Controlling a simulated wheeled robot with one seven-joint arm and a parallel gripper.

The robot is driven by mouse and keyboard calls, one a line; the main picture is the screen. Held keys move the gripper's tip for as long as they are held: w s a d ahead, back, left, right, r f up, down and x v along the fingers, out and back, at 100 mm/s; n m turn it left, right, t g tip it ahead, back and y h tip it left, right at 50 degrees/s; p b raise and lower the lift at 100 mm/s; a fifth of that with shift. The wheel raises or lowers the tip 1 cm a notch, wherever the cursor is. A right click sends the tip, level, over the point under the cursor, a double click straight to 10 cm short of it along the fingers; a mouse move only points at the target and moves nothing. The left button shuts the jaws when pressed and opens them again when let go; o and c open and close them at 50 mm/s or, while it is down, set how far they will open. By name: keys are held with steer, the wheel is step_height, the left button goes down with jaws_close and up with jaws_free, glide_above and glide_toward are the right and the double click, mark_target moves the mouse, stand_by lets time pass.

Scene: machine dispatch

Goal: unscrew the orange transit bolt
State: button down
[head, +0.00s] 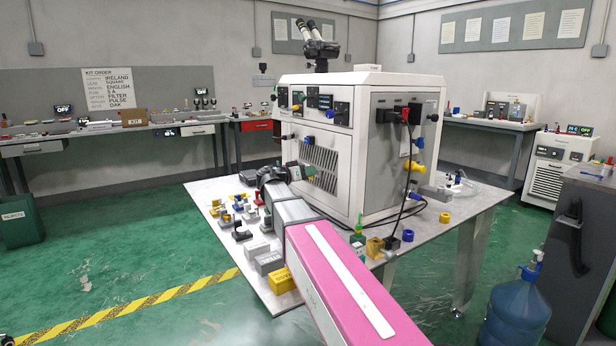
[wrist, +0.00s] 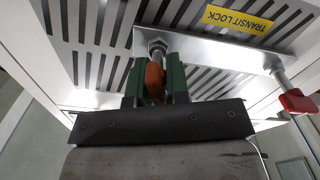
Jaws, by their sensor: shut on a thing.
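The orange transit bolt (wrist: 154,80) shows in the wrist view between the green fingers of my gripper (wrist: 156,84). My gripper is shut on it. Beyond the orange part, a grey metal collar meets a metal bracket (wrist: 200,46) on the slotted panel of the white machine (wrist: 75,20). A yellow label (wrist: 238,20) reading TRANSIT LOCK is on the panel beside the bracket. In the head view my gripper (head: 303,170) is at the left side of the white machine (head: 377,150); the bolt is hidden there.
A red-handled part on a rod (wrist: 297,102) stands at the right of the wrist view. The grey table (head: 205,190) holds many small parts near my arm, including a yellow block (head: 281,281). A microscope (head: 318,45) stands on the machine. Green floor is open at left.

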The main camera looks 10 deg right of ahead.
stand_by(0.3)
steer(key=n, duration=0.5)
steer(key=shift+w+f, duration=0.15)
steer(key=shift+w, duration=0.05)
steer(key=n, duration=0.5)
steer(key=shift+w+a+f, duration=0.1)
steer(key=shift+f, duration=0.1)
steer(key=n, duration=0.4)
steer(key=shift+f, duration=0.2)
